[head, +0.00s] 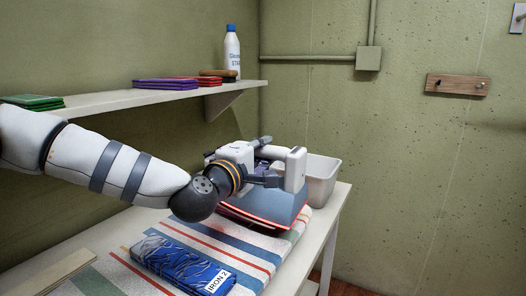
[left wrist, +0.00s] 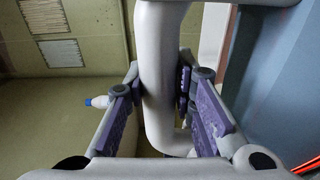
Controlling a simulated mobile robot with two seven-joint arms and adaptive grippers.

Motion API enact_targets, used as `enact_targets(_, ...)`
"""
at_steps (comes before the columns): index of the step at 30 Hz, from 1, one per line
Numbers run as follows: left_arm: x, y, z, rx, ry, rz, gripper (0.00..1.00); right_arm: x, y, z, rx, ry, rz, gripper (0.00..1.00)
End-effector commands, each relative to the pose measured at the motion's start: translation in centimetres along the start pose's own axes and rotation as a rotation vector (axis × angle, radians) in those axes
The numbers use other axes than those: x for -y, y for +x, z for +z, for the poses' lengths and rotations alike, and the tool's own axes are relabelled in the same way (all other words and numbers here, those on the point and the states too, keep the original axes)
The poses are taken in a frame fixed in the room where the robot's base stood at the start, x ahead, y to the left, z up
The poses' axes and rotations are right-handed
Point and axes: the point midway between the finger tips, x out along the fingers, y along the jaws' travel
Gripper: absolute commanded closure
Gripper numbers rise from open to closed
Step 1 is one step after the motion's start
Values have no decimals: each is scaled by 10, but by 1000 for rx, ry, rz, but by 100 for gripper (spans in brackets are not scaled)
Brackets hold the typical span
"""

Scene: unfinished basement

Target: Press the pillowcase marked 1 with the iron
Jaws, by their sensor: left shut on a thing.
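My left gripper (head: 268,167) is shut on the white handle (left wrist: 160,75) of the iron. The iron's blue-grey body (head: 285,211) shows below the gripper in the head view, with a red-orange edge, over the far end of the striped ironing cloth (head: 198,240). I cannot tell whether it touches what is beneath. A blue folded cloth (head: 172,261) with a label reading "IRON 2" lies nearer on the striped cloth. No pillowcase with a readable 1 shows; the area under the iron is mostly hidden. My right gripper is not in view.
A wooden strip (head: 48,276) lies at the near left. The wall shelf (head: 110,103) holds green (head: 33,102), purple (head: 164,84) and red folded cloths and a starch bottle (head: 232,50).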

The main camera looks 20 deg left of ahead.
Motion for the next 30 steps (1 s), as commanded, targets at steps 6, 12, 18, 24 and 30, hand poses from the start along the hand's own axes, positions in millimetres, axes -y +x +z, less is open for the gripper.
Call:
enact_targets(6, 0, 0, 3, 3, 2, 0, 100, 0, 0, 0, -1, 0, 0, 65)
enact_targets(12, 0, 0, 9, 5, 2, -1, 100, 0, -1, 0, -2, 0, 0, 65)
enact_targets(18, 0, 0, 14, 4, 1, -1, 100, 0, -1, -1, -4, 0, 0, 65)
enact_targets(24, 1, 0, 20, 5, 0, -3, 100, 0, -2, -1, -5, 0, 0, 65)
enact_targets(30, 1, 0, 22, 4, -1, -4, 100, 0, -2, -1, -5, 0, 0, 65)
